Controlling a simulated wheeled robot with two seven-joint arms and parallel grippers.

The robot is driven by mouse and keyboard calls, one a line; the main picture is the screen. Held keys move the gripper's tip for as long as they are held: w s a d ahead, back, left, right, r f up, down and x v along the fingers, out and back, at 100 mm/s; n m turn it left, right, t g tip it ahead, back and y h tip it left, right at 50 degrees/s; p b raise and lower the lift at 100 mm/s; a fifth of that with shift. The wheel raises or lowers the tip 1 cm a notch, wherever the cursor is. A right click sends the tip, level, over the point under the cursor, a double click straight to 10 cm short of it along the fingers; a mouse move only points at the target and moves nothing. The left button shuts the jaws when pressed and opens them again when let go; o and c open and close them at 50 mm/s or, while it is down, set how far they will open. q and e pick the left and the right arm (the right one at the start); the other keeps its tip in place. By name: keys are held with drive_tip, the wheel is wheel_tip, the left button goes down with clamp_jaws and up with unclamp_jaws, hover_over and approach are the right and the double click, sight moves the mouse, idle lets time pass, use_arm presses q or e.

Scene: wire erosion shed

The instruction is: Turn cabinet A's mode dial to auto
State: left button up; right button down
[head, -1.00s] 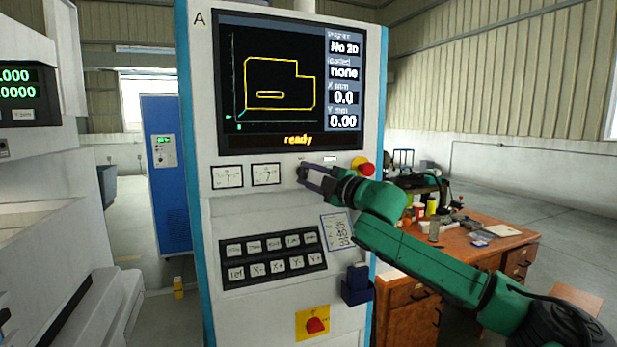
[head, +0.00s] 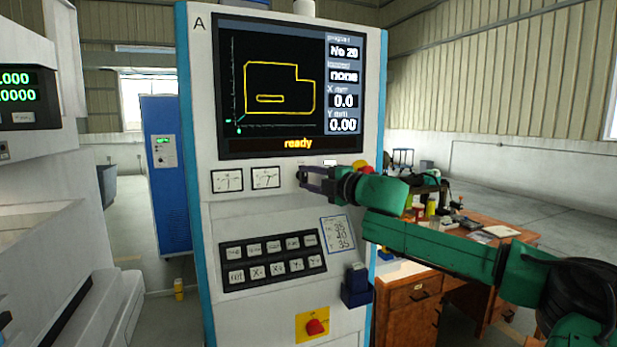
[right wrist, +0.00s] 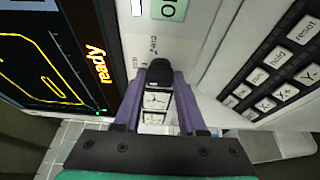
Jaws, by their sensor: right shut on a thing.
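Cabinet A (head: 203,215) stands in the middle of the head view, its screen (head: 285,95) lit and reading "ready". My right gripper (head: 304,178) reaches in from the right to the panel below the screen. In the right wrist view its purple fingers (right wrist: 160,76) are shut on the black mode dial (right wrist: 159,67). The dial is mostly hidden by the fingers in the head view. Small lettering shows beside the dial in the wrist view, but I cannot read it surely, nor which mode the dial points to. My left gripper is out of view.
Two gauges (head: 266,177) sit left of the dial. A red and yellow stop button (head: 361,167) is just right, partly behind my gripper. A button pad (head: 273,260) and a red rotary switch (head: 316,327) are below. A wooden desk (head: 410,298) stands at right.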

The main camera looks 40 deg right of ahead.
idle(0.4)
drive_tip(key=shift+c, duration=2.4)
unclamp_jaws()
drive_tip(key=shift+s+a+b, duration=0.1)
drive_tip(key=shift+s+b, duration=0.3)
drive_tip(key=shift+b, duration=0.15)
drive_tip(key=s+b, duration=0.2)
drive_tip(key=s, duration=0.1)
drive_tip(key=s+b, duration=0.1)
drive_tip(key=shift+s+d+f, duration=0.2)
drive_tip(key=shift+d+f, duration=0.05)
drive_tip(key=b, duration=0.3)
approach(307, 179)
drive_tip(key=s, duration=0.5)
drive_tip(key=shift+d+r, duration=0.15)
drive_tip(key=shift+r, duration=0.05)
drive_tip(key=shift+s, duration=0.1)
